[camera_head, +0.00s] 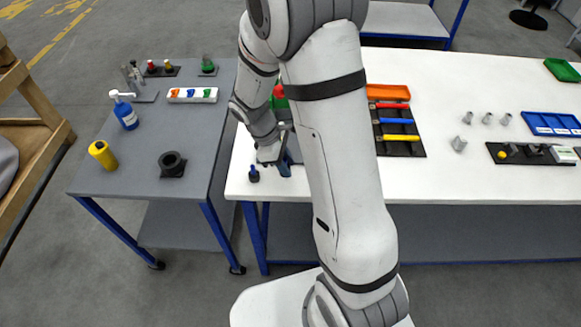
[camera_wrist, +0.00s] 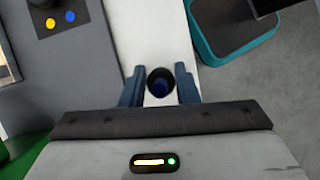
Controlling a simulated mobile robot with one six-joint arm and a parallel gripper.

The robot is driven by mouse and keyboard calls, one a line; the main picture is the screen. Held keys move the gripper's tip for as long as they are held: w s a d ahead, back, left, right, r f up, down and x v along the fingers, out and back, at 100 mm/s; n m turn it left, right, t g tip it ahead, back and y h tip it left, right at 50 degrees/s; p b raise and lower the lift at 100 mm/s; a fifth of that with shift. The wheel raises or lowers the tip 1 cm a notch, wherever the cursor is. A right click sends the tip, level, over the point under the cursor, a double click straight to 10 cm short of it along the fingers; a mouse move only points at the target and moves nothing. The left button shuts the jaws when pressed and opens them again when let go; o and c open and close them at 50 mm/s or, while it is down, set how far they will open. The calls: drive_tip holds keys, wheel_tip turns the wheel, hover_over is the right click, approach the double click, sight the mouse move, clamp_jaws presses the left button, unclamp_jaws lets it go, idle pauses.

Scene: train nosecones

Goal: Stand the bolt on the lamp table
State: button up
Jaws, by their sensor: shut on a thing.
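My gripper (camera_head: 272,168) is low over the left front corner of the white table (camera_head: 460,85), its blue fingers pointing down. In the wrist view, my gripper (camera_wrist: 160,88) is shut on the bolt (camera_wrist: 160,84), which shows end-on as a dark round piece with a blue middle. The bolt's lower end is hidden from the wrist view. In the head view, a small black piece with a blue top (camera_head: 253,174) shows just left of the fingers; I cannot tell whether it is the held bolt. No lamp is clear enough to name a lamp table.
A grey table (camera_head: 190,120) on the left holds a blue pump bottle (camera_head: 125,112), a yellow cylinder (camera_head: 103,155) and a black round part (camera_head: 172,164). A black tray of coloured tools (camera_head: 402,148) lies right of my arm. Clear white surface lies beyond it.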

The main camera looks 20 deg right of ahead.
drive_tip(key=shift+f, duration=1.6)
drive_tip(key=shift+f, duration=0.2)
drive_tip(key=o, duration=1.1)
drive_tip(key=shift+r, duration=0.1)
drive_tip(key=b+v, duration=0.1)
drive_tip(key=v, duration=1.1)
drive_tip(key=s+d+r+m+t+y, duration=0.1)
drive_tip(key=s+r+m, duration=0.2)
drive_tip(key=s+m, duration=0.1)
drive_tip(key=s+d+r+m+t+y, duration=0.1)
drive_tip(key=s+d+r+m+t, duration=0.1)
drive_tip(key=s+r+m, duration=0.2)
drive_tip(key=s+d+r+m+t+y, duration=0.2)
drive_tip(key=s+r+m, duration=0.2)
drive_tip(key=s, duration=0.4)
drive_tip(key=shift+s+d+r+m, duration=0.15)
drive_tip(key=shift+m, duration=0.25)
